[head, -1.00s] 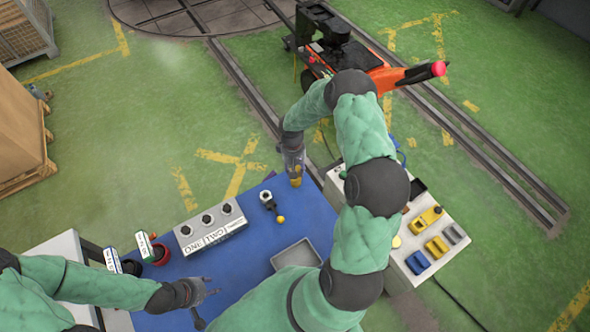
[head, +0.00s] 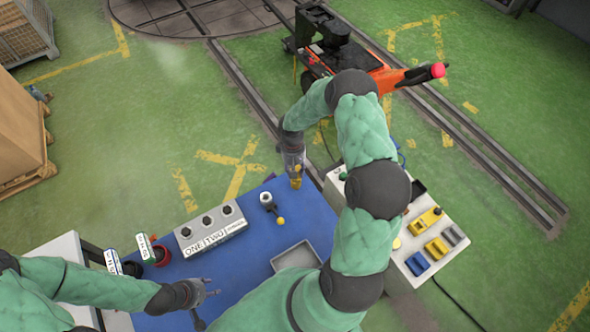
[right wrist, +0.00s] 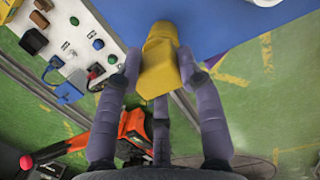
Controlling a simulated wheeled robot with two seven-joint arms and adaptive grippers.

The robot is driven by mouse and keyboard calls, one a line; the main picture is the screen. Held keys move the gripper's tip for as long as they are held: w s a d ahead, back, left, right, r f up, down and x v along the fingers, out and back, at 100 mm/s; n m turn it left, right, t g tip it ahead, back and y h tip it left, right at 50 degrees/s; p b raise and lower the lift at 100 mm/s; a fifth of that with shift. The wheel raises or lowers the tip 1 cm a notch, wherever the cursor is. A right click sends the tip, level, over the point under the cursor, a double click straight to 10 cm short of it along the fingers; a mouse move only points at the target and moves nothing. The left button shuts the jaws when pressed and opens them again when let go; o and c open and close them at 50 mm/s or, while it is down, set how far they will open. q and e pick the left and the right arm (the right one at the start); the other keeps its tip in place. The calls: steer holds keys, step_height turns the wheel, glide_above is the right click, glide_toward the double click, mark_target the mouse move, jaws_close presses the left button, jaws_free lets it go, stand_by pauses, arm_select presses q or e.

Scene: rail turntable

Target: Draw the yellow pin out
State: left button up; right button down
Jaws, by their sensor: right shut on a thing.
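My right gripper (head: 295,179) is at the far right edge of the blue table. In the right wrist view its fingers (right wrist: 160,75) are closed around a blocky yellow piece, which I take for the yellow pin (right wrist: 161,62). The pin also shows in the head view (head: 296,184), just below the fingertips. My left gripper (head: 212,288) is over the front left of the table, fingers apart and empty.
The blue table (head: 245,260) holds a grey box with several knobs (head: 211,228), a white cylinder with a yellow ball (head: 281,221) and a grey tray (head: 296,254). A control panel (head: 432,243) stands at the right. An orange cart (head: 385,77) is on the floor beyond.

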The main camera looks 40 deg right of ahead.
arm_select(q)
steer(key=shift+s+r+p, duration=0.1)
steer(key=shift+r+p, duration=0.6)
steer(key=shift+r, duration=0.15)
arm_select(e)
steer(key=shift+s+r, duration=0.15)
steer(key=shift+r, duration=0.65)
steer(key=shift+s+r, duration=0.1)
steer(key=shift+r, duration=0.65)
arm_select(q)
steer(key=shift+r+p, duration=0.6)
steer(key=shift+p, duration=0.05)
arm_select(e)
steer(key=shift+w+r, duration=0.2)
steer(key=shift+r, duration=1.15)
arm_select(q)
step_height(320, 180, up, 3)
steer(key=p, duration=0.2)
steer(key=shift+f+p, duration=0.2)
steer(key=shift+p, duration=0.1)
arm_select(e)
step_height(320, 180, up, 5)
